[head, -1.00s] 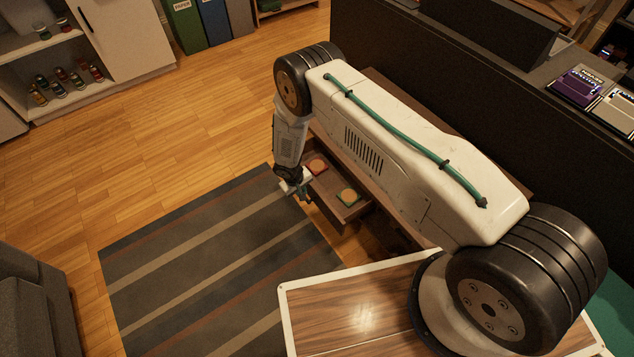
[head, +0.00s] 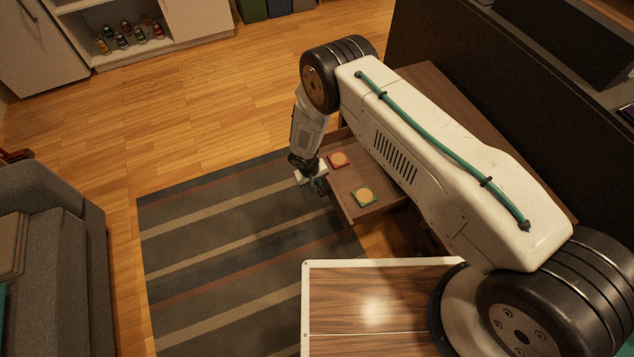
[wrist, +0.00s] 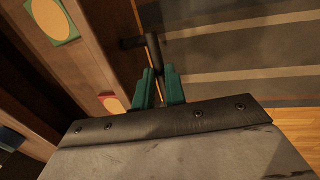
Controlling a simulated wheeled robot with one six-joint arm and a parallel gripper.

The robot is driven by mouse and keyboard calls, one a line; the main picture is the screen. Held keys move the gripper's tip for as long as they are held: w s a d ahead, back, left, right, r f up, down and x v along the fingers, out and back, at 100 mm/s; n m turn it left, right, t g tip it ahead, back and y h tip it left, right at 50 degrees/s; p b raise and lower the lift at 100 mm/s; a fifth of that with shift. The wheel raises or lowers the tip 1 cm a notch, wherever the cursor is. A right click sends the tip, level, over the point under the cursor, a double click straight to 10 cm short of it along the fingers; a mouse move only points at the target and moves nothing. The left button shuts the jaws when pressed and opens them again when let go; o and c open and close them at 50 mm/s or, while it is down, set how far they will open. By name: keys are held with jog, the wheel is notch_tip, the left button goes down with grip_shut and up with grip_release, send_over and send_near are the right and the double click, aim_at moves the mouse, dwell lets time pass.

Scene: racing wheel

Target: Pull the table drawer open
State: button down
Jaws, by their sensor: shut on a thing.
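The brown table drawer (head: 348,181) stands pulled out from the table (head: 428,84), its inside showing in the head view. A red-edged square with an orange disc (head: 339,159) and a green-edged one (head: 365,196) lie in it. My gripper (head: 316,180) is at the drawer's front, low beside the rug. In the wrist view, the green fingers (wrist: 160,84) are closed around the dark drawer handle (wrist: 152,48). The drawer (wrist: 106,40) fills the upper left there. My arm hides part of the table and the drawer's back.
A striped rug (head: 235,235) covers the floor in front of the drawer, with open wood floor (head: 180,120) beyond. A grey sofa (head: 60,265) stands at the left. A white shelf with small bottles (head: 130,35) is at the back, and a dark cabinet (head: 455,70) behind the table.

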jog(key=c, duration=1.7)
grip_release()
jog(key=shift+r, duration=0.1)
jog(key=r, duration=0.2)
jog(key=a+r, duration=0.1)
jog(key=r, duration=0.4)
jog(key=shift+s+a+r, duration=0.15)
jog(key=shift+s+r, duration=0.15)
